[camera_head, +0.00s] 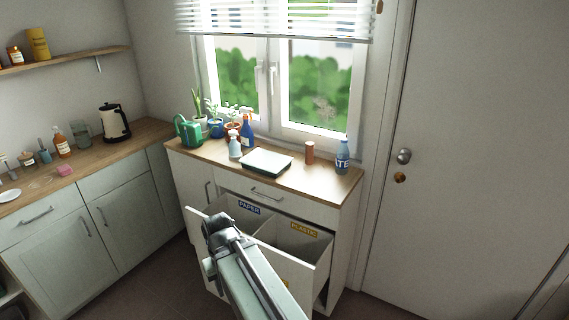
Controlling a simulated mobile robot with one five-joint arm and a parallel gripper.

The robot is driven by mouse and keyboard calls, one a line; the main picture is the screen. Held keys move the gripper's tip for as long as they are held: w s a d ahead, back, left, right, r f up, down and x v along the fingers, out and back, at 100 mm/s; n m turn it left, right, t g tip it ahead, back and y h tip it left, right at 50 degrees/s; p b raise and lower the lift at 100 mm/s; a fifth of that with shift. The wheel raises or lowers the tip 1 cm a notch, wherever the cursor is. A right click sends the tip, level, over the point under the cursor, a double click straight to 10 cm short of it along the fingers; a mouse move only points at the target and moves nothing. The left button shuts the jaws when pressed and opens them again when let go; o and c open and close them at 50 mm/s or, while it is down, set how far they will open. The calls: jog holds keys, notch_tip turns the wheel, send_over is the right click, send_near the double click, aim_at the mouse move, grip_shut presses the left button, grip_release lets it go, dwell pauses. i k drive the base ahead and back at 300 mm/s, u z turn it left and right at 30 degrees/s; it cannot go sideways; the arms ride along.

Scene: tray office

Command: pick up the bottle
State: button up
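A blue bottle (342,157) with a white-lettered label stands upright at the right end of the wooden counter under the window. Other bottle-like things stand on the same counter: a blue spray bottle (247,131) and a pale grey bottle (234,145). An amber bottle (61,143) stands on the left counter. My gripper (218,226) is in front of and below the window counter, over the open bin drawer, well apart from the blue bottle. Its fingers are dark and seen from behind, so I cannot tell whether they are open.
The pulled-out drawer (300,262) holds bins labelled paper and plastic and juts out before the counter. A green-rimmed tray (265,162), a brown cylinder (309,152), a green watering can (188,131) and potted plants share the counter. A closed door (470,170) is at right.

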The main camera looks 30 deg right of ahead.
aim_at(343, 154)
jog(key=u, duration=0.3)
jog(key=i, duration=1)
jog(key=z, duration=0.1)
